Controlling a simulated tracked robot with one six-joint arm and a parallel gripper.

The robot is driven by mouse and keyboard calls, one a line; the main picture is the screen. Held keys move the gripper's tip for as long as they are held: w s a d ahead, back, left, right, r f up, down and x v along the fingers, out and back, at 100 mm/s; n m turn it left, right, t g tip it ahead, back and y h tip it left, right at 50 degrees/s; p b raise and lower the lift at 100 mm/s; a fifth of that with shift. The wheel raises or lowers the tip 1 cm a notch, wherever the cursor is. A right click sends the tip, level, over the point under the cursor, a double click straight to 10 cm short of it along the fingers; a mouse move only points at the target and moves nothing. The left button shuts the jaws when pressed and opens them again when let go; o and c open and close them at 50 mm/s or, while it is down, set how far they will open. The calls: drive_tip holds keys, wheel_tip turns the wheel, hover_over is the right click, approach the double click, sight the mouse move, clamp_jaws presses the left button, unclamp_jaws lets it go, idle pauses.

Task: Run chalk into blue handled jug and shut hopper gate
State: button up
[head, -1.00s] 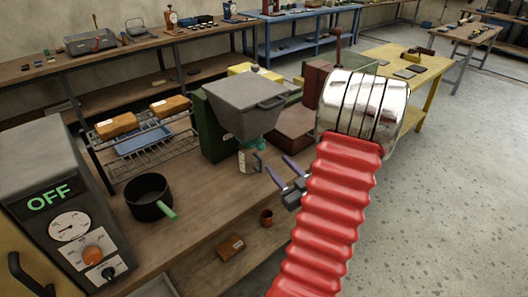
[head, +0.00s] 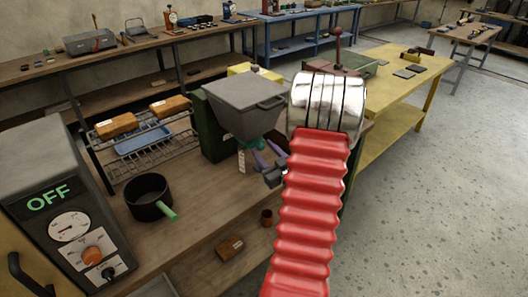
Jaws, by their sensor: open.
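The grey hopper (head: 240,103) stands on a green frame on the brown bench. A teal part (head: 256,143), which may be its gate, shows under the hopper's lower end; I cannot tell whether it is open or shut. Below it is a small pale jug (head: 241,162) with dark marks, its blue handle now mostly hidden at my gripper. No chalk is visible.
A black pot (head: 148,198) with a green handle stands left on the bench, beside a grey machine (head: 60,210) reading OFF. A wire rack (head: 160,148) holds orange-brown blocks. A brown cup (head: 267,217) and a brown block (head: 229,248) sit lower down.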

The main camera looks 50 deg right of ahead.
clamp_jaws()
idle(0.4)
